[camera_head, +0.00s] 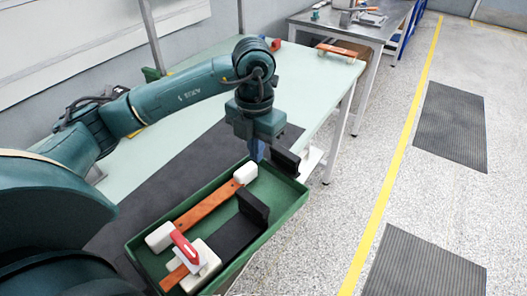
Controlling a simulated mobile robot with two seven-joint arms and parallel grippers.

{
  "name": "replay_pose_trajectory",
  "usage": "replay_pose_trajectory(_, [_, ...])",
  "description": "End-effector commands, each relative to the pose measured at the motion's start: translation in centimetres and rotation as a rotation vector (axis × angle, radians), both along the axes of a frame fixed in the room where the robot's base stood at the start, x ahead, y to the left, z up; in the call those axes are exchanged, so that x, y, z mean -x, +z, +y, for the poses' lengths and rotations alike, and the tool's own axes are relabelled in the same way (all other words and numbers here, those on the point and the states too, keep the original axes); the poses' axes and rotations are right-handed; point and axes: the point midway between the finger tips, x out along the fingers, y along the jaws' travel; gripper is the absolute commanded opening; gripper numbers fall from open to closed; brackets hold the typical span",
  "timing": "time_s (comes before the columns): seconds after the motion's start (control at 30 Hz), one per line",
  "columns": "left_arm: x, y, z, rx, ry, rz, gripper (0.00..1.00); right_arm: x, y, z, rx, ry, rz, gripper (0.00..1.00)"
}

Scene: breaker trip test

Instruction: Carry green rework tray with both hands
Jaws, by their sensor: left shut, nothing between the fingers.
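The green rework tray (290,207) is in the lower middle of the head view, near the front edge of the table. It holds orange-brown bars (207,208) with white blocks, a white part with a red lever (184,248), and a black L-shaped piece (234,236). My left gripper (258,150) points down at the tray's far end, close to the rim. It is shut with nothing between its fingers; whether it touches the rim cannot be told. My right gripper is not in view.
A dark mat (155,185) lies on the pale green table (310,85). A red-orange item (338,50) lies near its far end. A grey bench (345,28) stands beyond. The speckled floor to the right is open, with a yellow line (401,160) and dark floor mats (452,125).

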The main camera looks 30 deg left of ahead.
Motion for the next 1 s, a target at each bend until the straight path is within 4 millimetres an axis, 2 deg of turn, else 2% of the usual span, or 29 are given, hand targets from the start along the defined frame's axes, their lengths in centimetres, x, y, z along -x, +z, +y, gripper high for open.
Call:
replay_pose_trajectory(0.43, [0.0,-9.1,0.0,0.001,0.004,0.003,0.0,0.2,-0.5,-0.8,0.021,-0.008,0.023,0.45])
replay_pose_trajectory(0.5, [-1.5,-8.5,-0.2,0.001,0.005,-0.003,0.0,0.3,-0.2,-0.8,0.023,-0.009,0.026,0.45])
replay_pose_trajectory(0.7, [-3.5,-8.7,-0.4,0.0,0.005,-0.001,0.0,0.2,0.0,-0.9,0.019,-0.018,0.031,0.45])
replay_pose_trajectory(1.0, [-4.0,-8.7,-0.5,-0.001,0.003,-0.001,0.0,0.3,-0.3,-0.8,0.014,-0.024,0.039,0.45])
